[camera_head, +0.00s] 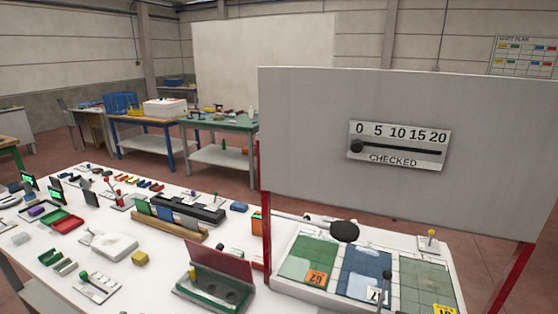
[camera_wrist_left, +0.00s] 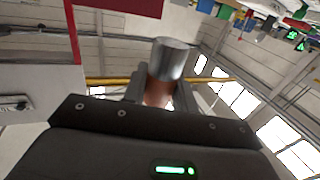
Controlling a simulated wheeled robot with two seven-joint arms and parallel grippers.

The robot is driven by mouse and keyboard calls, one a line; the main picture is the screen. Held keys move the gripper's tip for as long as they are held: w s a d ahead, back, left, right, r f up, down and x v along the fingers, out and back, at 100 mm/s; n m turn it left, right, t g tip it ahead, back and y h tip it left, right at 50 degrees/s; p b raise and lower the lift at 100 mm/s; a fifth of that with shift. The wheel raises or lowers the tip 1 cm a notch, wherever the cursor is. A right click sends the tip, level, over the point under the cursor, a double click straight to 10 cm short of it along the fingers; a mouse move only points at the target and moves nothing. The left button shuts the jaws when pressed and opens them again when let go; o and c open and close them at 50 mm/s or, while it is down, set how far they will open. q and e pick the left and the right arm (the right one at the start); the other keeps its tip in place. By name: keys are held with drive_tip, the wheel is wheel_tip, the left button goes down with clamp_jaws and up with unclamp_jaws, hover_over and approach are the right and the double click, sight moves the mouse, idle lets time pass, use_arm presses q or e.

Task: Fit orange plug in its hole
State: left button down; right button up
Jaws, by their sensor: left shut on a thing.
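In the left wrist view my left gripper (camera_wrist_left: 160,85) is shut on a short cylinder, the plug (camera_wrist_left: 171,58). Its far end is shiny silver metal and its part between the fingers is orange-brown. Neither gripper shows in the head view. I cannot tell which hole matches the plug. The plug is held up in the air, apart from any hole.
A tall grey board (camera_head: 400,190) with a slider scale (camera_head: 398,146) stands at the right on red posts. Before it lies a tray with green and blue tiled fields (camera_head: 368,268). The white table (camera_head: 150,285) is crowded with small parts, levers and a red tray (camera_head: 62,222).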

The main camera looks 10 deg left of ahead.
use_arm(q)
drive_tip(key=w+d+r, duration=0.1)
drive_tip(key=w+d, duration=0.3)
drive_tip(key=d, duration=0.2)
drive_tip(key=w+d+r+h, duration=0.1)
drive_tip(key=w+d+r, duration=0.1)
drive_tip(key=d, duration=0.4)
drive_tip(key=shift+w+d+r+m, duration=0.15)
drive_tip(key=shift+w+d+m, duration=0.2)
drive_tip(key=shift+w, duration=0.55)
